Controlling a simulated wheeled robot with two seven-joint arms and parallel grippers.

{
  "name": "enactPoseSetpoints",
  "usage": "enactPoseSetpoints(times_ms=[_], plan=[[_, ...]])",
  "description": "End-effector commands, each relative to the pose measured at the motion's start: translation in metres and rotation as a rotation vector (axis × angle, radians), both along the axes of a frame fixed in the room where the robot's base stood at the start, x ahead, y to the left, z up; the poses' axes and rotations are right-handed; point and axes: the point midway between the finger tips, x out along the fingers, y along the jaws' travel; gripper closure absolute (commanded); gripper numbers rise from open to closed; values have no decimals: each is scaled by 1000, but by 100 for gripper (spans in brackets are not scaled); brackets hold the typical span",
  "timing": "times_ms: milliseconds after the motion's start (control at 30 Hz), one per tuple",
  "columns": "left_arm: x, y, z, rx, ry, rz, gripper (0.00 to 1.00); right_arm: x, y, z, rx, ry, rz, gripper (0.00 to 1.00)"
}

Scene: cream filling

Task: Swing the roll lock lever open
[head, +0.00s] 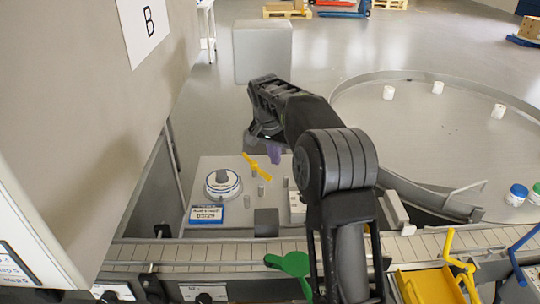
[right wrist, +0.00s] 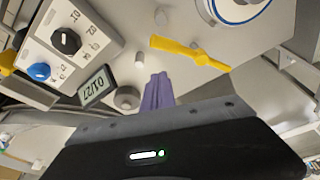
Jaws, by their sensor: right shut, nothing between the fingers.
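A yellow lever (head: 265,172) lies across the grey machine plate (head: 236,225), near short metal pegs. I take it as the roll lock lever; it also shows in the right wrist view (right wrist: 189,50), slanting down to the right. My right gripper (head: 273,154) reaches over the plate from above, its purple fingers shut and empty. In the right wrist view the fingers (right wrist: 158,82) point toward the lever, with a visible gap between tips and lever. My left gripper is not in view.
A round white roll unit (head: 222,183) and a blue-edged date label (head: 206,214) sit left of the lever. A black knob (right wrist: 66,41) and a small display (right wrist: 97,86) show in the right wrist view. A slatted conveyor (head: 215,251) runs in front; a round table (head: 440,135) stands right.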

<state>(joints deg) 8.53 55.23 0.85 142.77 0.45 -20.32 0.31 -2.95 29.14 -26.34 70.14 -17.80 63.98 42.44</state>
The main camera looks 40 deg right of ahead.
Motion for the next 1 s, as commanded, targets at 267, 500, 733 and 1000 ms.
enactPoseSetpoints(times_ms=[267, 500, 733, 1000], plan=[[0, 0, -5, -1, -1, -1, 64, -2, 9, 54, -4, -7, 0, 100], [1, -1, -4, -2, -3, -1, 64, -3, 19, 92, -4, -5, -2, 100], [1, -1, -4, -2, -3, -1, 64, -4, 22, 101, -4, -3, -2, 100], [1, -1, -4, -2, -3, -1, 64, -4, 22, 101, -4, -2, -2, 100]])
